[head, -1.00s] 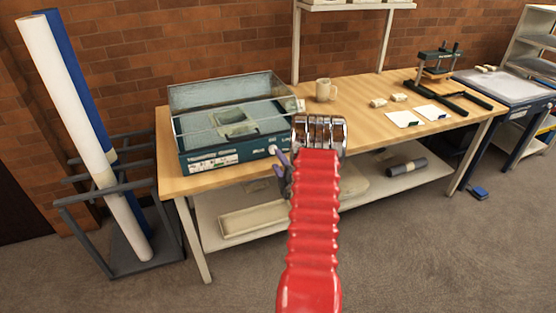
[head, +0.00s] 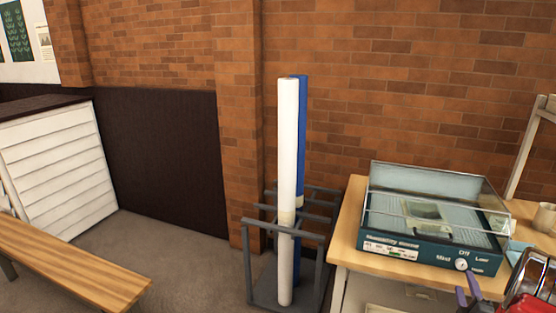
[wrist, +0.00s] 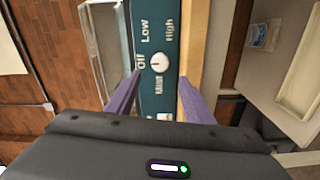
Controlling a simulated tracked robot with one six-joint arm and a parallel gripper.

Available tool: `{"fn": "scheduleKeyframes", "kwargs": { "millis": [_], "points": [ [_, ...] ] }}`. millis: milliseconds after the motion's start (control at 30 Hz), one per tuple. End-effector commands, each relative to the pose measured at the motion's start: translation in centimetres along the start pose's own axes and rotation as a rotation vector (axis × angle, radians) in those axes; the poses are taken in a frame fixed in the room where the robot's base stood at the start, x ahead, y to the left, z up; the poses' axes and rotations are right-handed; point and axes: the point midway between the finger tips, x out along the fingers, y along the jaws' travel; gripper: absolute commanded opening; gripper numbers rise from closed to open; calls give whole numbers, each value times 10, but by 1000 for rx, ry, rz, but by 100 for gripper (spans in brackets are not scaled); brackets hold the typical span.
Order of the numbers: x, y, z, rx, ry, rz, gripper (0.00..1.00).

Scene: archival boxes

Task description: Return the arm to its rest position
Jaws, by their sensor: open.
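My gripper (head: 466,288) shows at the lower right of the head view, in front of the teal box. Its two purple fingers are open in the wrist view (wrist: 160,86), with nothing held between them. The white dial (wrist: 159,62) appears in the gap between the fingertips, beyond them; I cannot tell the exact distance. Labels Off, Low, High and Mist surround the dial. In the head view the dial (head: 461,264) is on the front of the teal box (head: 425,253), just above my gripper. Most of my red arm is out of frame.
The wooden table (head: 347,235) carries the clear-lidded teal box and a mug (head: 545,218). A grey rack (head: 250,260) with white and blue rolls (head: 288,150) stands left of it. A wooden bench (head: 75,265) is at far left, with open floor between.

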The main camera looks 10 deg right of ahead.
Motion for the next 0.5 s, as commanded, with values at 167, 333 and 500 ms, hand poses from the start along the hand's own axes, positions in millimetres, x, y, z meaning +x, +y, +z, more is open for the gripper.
{"fn": "scheduleKeyframes", "kwargs": {
  "millis": [167, 333, 500],
  "points": [
    [-1, -21, 8, 96, -35, -82, 48],
    [-18, -73, 26, 254, -150, -264, 48],
    [-48, -112, 40, 413, -303, -436, 48]
  ]
}}
